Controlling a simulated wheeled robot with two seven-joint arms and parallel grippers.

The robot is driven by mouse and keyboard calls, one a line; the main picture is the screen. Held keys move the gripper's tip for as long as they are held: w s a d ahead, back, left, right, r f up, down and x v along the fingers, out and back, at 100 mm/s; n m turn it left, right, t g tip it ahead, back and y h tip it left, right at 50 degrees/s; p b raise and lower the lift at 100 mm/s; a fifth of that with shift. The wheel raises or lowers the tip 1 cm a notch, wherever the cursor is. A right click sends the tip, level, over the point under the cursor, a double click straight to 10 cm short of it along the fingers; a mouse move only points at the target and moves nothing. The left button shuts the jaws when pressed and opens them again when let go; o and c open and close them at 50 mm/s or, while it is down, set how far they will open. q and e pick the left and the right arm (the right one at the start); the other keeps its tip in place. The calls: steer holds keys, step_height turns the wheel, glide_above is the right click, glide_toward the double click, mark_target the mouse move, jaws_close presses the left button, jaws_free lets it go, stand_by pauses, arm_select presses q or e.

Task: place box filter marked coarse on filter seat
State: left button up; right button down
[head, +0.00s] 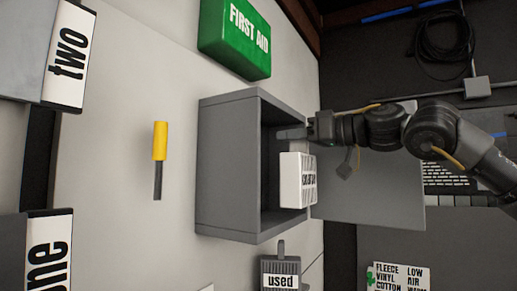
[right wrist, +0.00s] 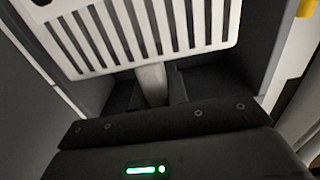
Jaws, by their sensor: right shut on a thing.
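The white slatted box filter (head: 291,180) is at the open side of a grey box-shaped housing (head: 228,165), partly inside it. Its dark label is too small to read surely in the head view. My right gripper (head: 292,133) reaches in from the right, just above the filter in the picture, and is shut on it. In the right wrist view the filter's slotted face (right wrist: 150,35) fills the top, with a pale grey piece between it and my gripper. The filter seat is not clearly visible; the housing's interior is dark. My left gripper is not in view.
A grey panel (head: 375,200) lies right of the housing opening, beneath my right arm. A green first aid box (head: 235,38), a yellow-handled tool (head: 160,141) and a bin marked used (head: 280,272) are around the housing. Bins marked two (head: 68,55) and one (head: 48,252) are left.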

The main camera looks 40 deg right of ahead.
steer(key=w+a+f+p, duration=0.2)
steer(key=w+f+p, duration=0.1)
steer(key=w+p, duration=0.2)
steer(key=shift+f+x, duration=0.25)
steer(key=shift+x, duration=0.95)
steer(key=c, duration=1.7)
jaws_free()
steer(key=o, duration=0.3)
steer(key=shift+s+d, duration=0.1)
steer(key=shift+d, duration=0.1)
steer(key=shift+o, duration=0.2)
